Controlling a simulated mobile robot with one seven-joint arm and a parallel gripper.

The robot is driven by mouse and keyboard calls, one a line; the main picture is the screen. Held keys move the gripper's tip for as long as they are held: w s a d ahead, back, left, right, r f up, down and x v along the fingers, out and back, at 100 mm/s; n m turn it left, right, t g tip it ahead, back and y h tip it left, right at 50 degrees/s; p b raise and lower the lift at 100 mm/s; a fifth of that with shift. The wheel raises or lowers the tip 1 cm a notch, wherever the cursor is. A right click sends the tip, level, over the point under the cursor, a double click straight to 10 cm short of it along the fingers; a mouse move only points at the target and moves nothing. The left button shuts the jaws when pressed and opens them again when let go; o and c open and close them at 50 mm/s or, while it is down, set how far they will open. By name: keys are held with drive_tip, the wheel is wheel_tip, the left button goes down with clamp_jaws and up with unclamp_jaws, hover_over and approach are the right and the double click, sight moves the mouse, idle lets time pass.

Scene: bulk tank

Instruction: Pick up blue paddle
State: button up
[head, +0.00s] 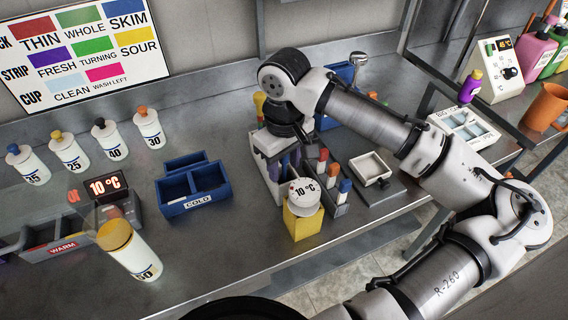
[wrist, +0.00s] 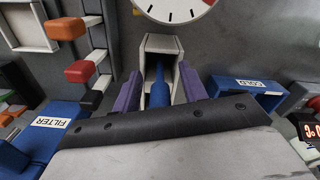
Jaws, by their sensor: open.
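In the wrist view the blue paddle (wrist: 159,94) stands in a narrow white holder (wrist: 160,43), its slim end toward the back. My gripper (wrist: 159,78) is open, with one purple finger on each side of the paddle. Small gaps seem to show between the fingers and the paddle; I cannot tell if either touches. In the head view my gripper (head: 284,164) points down at the white holder (head: 262,147). The wrist and fingers hide most of the paddle there.
A yellow block with a round white dial (head: 305,193) stands just in front. To its right is a rack of coloured tabs (head: 334,180). A blue COLD bin (head: 192,188) is at left, with bare steel between. White bottles (head: 72,154) stand further left.

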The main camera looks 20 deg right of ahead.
clamp_jaws()
drive_tip(key=shift+r, duration=0.1)
